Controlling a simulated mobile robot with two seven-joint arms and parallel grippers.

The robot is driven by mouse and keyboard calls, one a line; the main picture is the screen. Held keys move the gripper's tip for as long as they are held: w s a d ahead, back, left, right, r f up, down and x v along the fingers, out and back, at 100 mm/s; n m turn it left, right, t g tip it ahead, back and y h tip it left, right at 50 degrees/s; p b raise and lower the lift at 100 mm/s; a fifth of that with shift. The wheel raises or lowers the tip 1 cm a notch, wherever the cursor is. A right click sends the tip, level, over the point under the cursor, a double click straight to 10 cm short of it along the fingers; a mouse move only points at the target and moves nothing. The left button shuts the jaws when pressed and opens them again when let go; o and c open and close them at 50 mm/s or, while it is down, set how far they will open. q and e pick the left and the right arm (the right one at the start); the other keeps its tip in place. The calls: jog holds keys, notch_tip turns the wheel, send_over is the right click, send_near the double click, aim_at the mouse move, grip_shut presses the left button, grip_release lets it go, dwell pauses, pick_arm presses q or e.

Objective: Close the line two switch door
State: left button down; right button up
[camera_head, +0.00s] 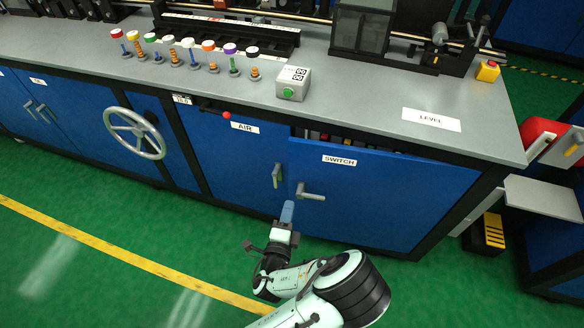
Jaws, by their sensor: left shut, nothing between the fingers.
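The blue door labelled SWITCH (385,200) is on the front of the long bench. It stands ajar: its top edge sits out from the bench frame, and a dark gap with coloured parts inside (345,138) shows above it. Its grey lever handle (312,192) is near its left edge. My left gripper (287,211) is shut and empty, pointing up the picture, just below and left of that handle, near the door's left edge. I cannot tell whether it touches the door. My right gripper is not in view.
The blue AIR door (235,165) with an upright handle (277,176) is flush at left. A grey handwheel (134,133) juts out further left. The worktop carries spools and a grey button box (293,83). The green floor (110,235) in front is clear.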

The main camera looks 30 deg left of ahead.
pick_arm(q)
jog(key=b, duration=0.2)
send_near(300, 164)
jog(key=w, duration=0.2)
jog(key=x, duration=0.4)
jog(key=shift+s+a+b, duration=0.1)
jog(key=shift+a+b, duration=0.25)
jog(key=shift+a, duration=0.05)
jog(key=shift+w+a, duration=0.15)
jog(key=shift+w, duration=0.25)
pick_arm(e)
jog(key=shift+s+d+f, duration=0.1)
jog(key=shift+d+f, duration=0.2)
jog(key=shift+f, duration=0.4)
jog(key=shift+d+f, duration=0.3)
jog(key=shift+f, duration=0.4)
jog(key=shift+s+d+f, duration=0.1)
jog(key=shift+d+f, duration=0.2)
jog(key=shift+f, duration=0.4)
